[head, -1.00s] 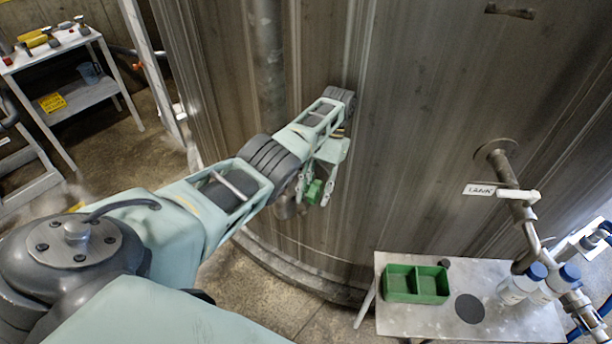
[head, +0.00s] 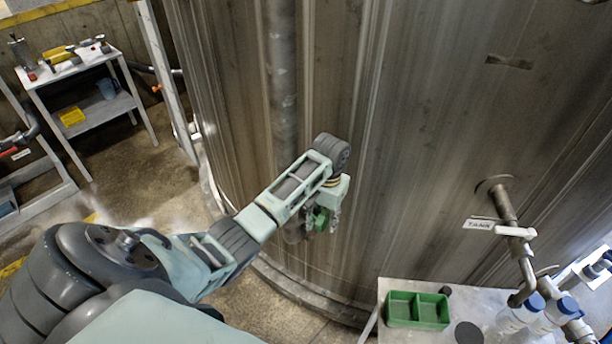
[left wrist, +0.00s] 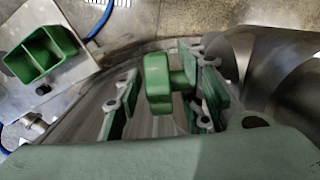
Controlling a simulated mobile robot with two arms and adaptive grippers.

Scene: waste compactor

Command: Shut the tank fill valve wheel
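A green valve wheel or handle (left wrist: 158,82) shows in the middle of the left wrist view, close to the camera. A stubby green part joins it on the right. My left gripper (left wrist: 163,100) has its fingers apart, one on each side of the green piece. A gap shows on the left side; on the right I cannot tell whether the finger touches. In the head view my left gripper (head: 321,218) hangs at the tank wall (head: 420,130), with a bit of green between its fingers. The wheel is mostly hidden there. My right gripper is not in view.
A metal side table (head: 463,296) at the lower right holds a green divided tray (head: 417,309) and blue-capped bottles (head: 522,311). A pipe with a "TANK" label (head: 479,224) leaves the tank above it. A shelf cart (head: 88,100) stands far left.

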